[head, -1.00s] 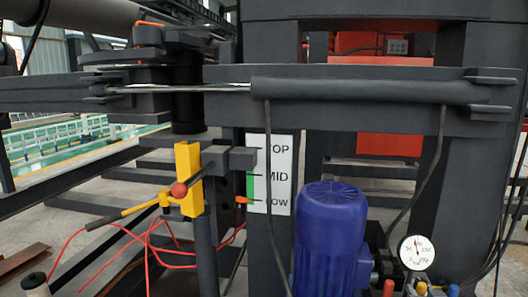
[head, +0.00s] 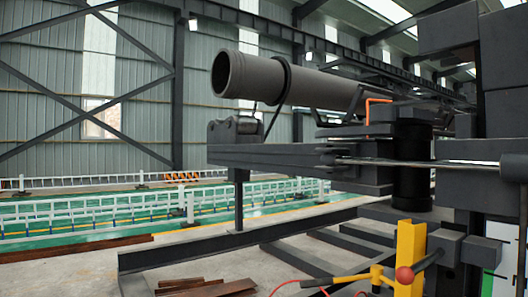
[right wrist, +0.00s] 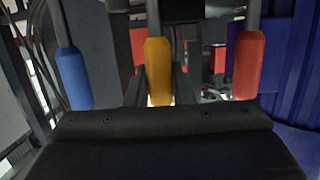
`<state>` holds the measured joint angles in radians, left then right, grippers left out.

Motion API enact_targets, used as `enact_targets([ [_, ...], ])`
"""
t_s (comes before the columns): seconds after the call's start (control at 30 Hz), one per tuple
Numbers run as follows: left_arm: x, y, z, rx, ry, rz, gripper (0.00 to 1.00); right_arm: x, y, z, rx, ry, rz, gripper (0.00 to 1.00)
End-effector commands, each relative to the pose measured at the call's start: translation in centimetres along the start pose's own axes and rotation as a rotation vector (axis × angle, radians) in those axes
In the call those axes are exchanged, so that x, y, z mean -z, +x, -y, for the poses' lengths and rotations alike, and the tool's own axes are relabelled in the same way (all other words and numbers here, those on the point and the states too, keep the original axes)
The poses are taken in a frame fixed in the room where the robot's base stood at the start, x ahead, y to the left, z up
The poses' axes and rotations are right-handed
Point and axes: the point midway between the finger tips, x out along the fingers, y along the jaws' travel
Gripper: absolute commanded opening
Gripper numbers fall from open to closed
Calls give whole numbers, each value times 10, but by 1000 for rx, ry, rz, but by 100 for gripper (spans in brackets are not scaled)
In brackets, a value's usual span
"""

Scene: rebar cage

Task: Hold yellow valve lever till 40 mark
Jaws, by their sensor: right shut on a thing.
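In the right wrist view, three coloured lever handles stand in a row: blue (right wrist: 73,77), yellow (right wrist: 158,68) and red (right wrist: 247,66). The yellow valve lever is in the middle, directly in front of my right gripper (right wrist: 160,118). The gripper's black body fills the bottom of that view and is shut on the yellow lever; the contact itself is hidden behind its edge. My left gripper is in neither view. The head view now shows no gauge and no levers of this row, so no 40 mark can be seen.
In the head view, a large grey cylinder (head: 300,85) and a dark machine arm (head: 270,155) stretch across the middle. A yellow post (head: 410,250) with a red ball (head: 404,275) stands at lower right. A blue body (right wrist: 297,90) flanks the levers in the wrist view.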

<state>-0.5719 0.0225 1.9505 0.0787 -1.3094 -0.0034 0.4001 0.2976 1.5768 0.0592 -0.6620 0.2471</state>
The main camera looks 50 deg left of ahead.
Motion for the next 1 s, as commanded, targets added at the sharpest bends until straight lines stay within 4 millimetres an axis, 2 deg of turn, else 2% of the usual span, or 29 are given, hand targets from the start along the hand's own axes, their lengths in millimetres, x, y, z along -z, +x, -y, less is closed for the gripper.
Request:
enact_targets([
  [0.33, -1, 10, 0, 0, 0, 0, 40, -5, -9, 0, 0, 0, -72, 0],
  [0.67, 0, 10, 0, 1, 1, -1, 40, -3, -10, 0, 0, 1, -83, 0],
  [1.0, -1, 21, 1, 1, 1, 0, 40, -6, -19, 0, 0, 0, -159, 0],
])
